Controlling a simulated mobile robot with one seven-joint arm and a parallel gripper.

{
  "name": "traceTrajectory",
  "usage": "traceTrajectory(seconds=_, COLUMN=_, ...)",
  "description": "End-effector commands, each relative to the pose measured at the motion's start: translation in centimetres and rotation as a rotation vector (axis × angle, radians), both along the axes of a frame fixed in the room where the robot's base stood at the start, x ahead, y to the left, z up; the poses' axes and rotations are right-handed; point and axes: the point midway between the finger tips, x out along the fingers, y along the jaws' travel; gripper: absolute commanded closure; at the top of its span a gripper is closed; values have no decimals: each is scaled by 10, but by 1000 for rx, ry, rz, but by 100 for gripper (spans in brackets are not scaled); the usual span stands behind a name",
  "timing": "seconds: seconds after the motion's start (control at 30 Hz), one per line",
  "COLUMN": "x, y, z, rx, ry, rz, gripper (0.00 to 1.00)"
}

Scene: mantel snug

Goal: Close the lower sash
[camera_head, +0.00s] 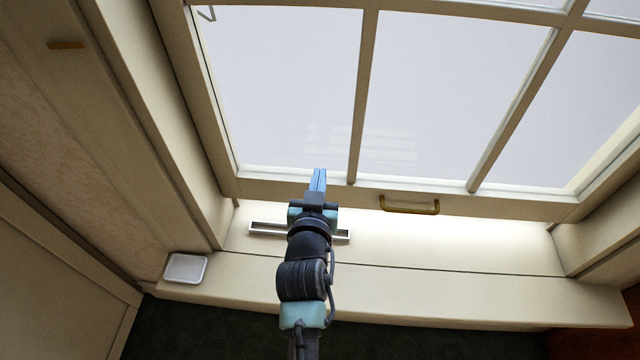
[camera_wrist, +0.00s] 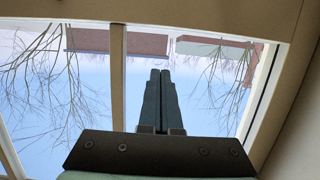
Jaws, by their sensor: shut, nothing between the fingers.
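The lower sash (camera_head: 290,190) is a cream frame with several glass panes. Its bottom rail carries a brass pull handle (camera_head: 410,204), right of my arm. A brightly lit strip of sill shows below the rail; I cannot tell exactly how wide the opening is. My gripper (camera_head: 318,172) is shut and empty, its blue-grey fingers pointing up in front of the lower glass, left of the handle and apart from it. In the wrist view, the shut fingers (camera_wrist: 160,72) stand before the glass, beside a glazing bar (camera_wrist: 118,75). The handle is not visible there.
The cream sill (camera_head: 440,285) runs below the window. A slotted metal plate (camera_head: 266,230) lies on it, partly behind my arm. Deep window jambs (camera_head: 160,120) bound the left side. The sill right of my arm is clear.

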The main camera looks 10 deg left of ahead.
Motion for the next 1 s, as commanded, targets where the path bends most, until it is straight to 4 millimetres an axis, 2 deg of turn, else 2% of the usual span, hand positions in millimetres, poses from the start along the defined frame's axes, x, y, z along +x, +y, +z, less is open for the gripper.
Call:
traceTrajectory(seconds=0.13, x=27, y=0, z=-7, rx=1, ry=-1, rz=-2, gripper=100)
traceTrajectory(seconds=0.2, x=25, y=0, z=-24, rx=-2, ry=4, rz=-2, gripper=100)
traceTrajectory(seconds=0.4, x=25, y=0, z=-42, rx=0, ry=1, rz=-1, gripper=100)
traceTrajectory(seconds=0.87, x=25, y=0, z=-46, rx=0, ry=0, rz=-1, gripper=100)
traceTrajectory(seconds=1.0, x=25, y=0, z=-54, rx=0, ry=0, rz=-1, gripper=100)
